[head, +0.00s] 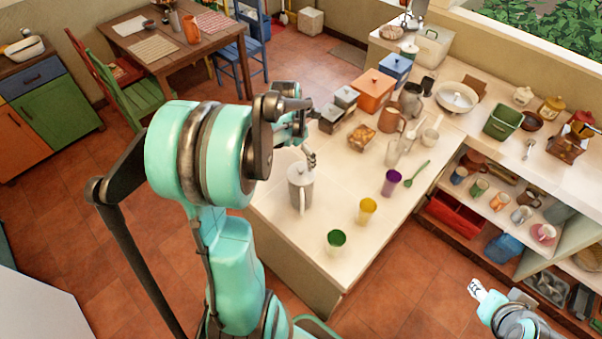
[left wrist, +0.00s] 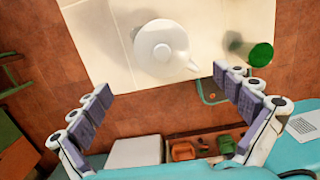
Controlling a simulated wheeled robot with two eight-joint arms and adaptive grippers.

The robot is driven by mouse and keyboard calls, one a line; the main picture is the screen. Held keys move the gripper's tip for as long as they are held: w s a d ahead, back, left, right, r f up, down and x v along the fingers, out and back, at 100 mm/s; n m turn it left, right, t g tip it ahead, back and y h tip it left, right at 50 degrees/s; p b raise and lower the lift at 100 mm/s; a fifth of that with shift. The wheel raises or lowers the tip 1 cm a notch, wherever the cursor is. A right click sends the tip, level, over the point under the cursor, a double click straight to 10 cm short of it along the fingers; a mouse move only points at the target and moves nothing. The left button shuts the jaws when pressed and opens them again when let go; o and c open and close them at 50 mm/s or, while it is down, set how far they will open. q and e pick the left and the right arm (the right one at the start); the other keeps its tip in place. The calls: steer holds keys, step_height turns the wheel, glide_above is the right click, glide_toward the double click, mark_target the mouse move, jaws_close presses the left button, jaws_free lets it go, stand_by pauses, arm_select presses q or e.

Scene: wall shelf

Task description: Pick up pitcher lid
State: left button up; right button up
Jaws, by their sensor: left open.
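The white pitcher lid (left wrist: 160,45) is round with a small knob, and is seen from above in the left wrist view. It sits on the pale pitcher (head: 300,192), which stands upright near the counter's left edge. In the head view the lid (head: 298,172) is small, just below my left fingertips. My left gripper (head: 309,156) is above the pitcher. In the left wrist view its fingers (left wrist: 166,104) are spread wide with nothing between them, and the lid lies beyond them. My right gripper (head: 478,290) is at the lower right, away from the counter; its opening is unclear.
A green cup (head: 336,242), a yellow cup (head: 367,210) and a purple cup (head: 391,182) stand right of the pitcher on the counter (head: 290,235). Several boxes, including an orange one (head: 373,92), stand behind. Shelves with mugs are at right.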

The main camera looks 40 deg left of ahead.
mark_target(301, 170)
arm_select(q)
steer(key=f, duration=0.2)
steer(key=w+f, duration=0.1)
steer(key=f, duration=0.4)
steer(key=shift+w+d+f, duration=0.3)
steer(key=shift+d, duration=0.05)
steer(key=shift+r, duration=0.1)
steer(key=c, duration=1.3)
steer(key=shift+s+d, duration=0.15)
steer(key=shift+c, duration=1.4)
